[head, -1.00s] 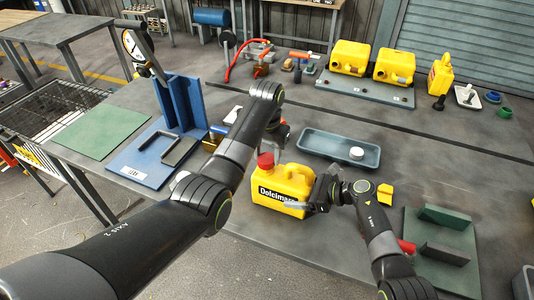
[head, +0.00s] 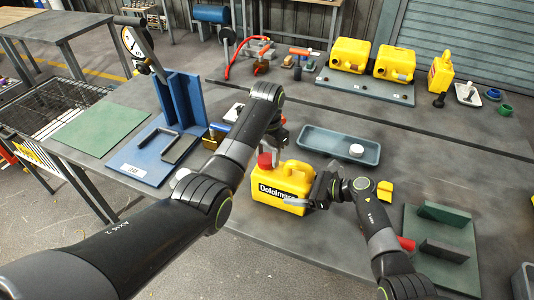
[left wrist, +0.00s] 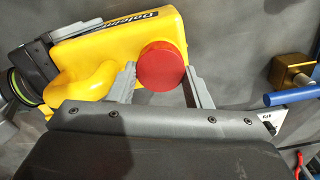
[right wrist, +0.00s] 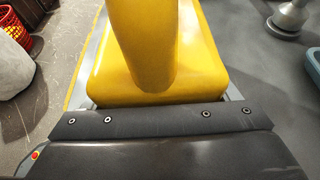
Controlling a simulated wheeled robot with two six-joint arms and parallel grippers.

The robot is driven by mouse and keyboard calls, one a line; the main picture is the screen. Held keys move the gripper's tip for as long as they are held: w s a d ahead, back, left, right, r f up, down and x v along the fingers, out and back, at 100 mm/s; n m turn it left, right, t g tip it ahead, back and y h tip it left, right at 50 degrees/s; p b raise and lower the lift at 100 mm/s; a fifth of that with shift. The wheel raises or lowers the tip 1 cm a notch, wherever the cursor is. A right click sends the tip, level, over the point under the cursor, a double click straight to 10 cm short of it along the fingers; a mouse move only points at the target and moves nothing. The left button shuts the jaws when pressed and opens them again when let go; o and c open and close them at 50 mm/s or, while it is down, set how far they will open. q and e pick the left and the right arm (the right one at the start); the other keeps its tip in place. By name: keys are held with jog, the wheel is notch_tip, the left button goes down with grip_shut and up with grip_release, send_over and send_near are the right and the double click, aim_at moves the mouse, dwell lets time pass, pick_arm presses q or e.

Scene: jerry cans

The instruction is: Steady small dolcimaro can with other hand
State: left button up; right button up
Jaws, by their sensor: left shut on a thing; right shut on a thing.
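The small yellow Dolcimaro can (head: 282,186) stands upright on the grey workbench, its black label facing the bench's front edge. Its red cap (head: 265,160) is on top at the left end. My left gripper (head: 276,150) reaches down from above. In the left wrist view, its fingers (left wrist: 163,82) are shut on either side of the red cap (left wrist: 162,64). My right gripper (head: 314,193) is shut on the can's right end.
A grey-blue tray (head: 325,143) with a white round piece lies behind the can. A blue fixture (head: 140,160) stands at left beside a green mat (head: 98,130). A green block stand (head: 440,235) is at right. Other yellow cans (head: 350,57) stand on a rack at the back.

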pick_arm(q)
jog(key=m, duration=0.7)
jog(key=shift+s+d+m, duration=0.1)
jog(key=shift+s+m, duration=0.05)
jog(key=shift+m, duration=0.25)
jog(key=m, duration=0.6)
jog(key=shift+s, duration=0.15)
jog(key=m, duration=0.4)
jog(key=shift+m, duration=0.4)
jog(key=m, duration=0.3)
jog(key=shift+s, duration=0.1)
jog(key=m, duration=0.7)
jog(key=shift+a, duration=0.25)
jog(key=o, duration=1)
jog(key=shift+s, duration=0.1)
jog(key=shift+c, duration=0.2)
